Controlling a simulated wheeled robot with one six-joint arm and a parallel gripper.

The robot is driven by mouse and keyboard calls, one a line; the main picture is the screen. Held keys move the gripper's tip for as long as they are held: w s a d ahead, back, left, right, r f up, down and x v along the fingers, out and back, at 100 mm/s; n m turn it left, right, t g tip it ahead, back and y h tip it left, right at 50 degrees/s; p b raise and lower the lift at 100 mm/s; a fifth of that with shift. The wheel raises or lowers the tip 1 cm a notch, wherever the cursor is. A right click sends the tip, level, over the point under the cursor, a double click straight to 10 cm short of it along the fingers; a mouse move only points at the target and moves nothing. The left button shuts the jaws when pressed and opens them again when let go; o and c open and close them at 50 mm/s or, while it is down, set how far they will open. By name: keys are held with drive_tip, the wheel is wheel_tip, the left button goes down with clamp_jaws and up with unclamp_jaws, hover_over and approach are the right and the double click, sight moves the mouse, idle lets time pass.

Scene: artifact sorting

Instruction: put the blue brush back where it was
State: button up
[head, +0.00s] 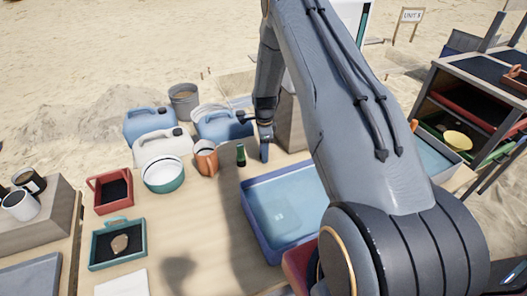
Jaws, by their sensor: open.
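A small upright blue object, which looks like the blue brush (264,154), stands on the table near the left back corner of the blue water tray. My gripper (264,138) points down directly over it, with the fingertips at its top. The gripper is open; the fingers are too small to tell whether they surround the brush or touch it. A similar dark green upright object (241,155) stands just left of it. A copper-coloured cup (206,158) stands farther left; its contents are unclear.
The blue tray (252,222) of water lies in front of the gripper. A white and green bowl (163,177), red tray (101,204) and teal tray (95,262) with a brown piece stand left. Blue and white jugs (163,146) line the back. The table's front middle is clear.

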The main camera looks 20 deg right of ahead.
wheel_tip(320, 180, up, 12)
drive_tip(key=b, duration=0.2)
drive_tip(key=shift+r+b, duration=0.1)
drive_tip(key=shift+b, duration=0.25)
drive_tip(key=s+a+r+n, duration=0.4)
drive_tip(key=s+n, duration=0.3)
drive_tip(key=s, duration=0.2)
drive_tip(key=s+a+r+n, duration=0.4)
drive_tip(key=s+n, duration=0.3)
drive_tip(key=s, duration=0.2)
drive_tip(key=s+a+r+n+t, duration=0.1)
drive_tip(key=s+a+r+n, duration=0.4)
drive_tip(key=s+n, duration=0.2)
drive_tip(key=s, duration=0.2)
drive_tip(key=shift+s+r, duration=0.25)
drive_tip(key=shift+s, duration=0.15)
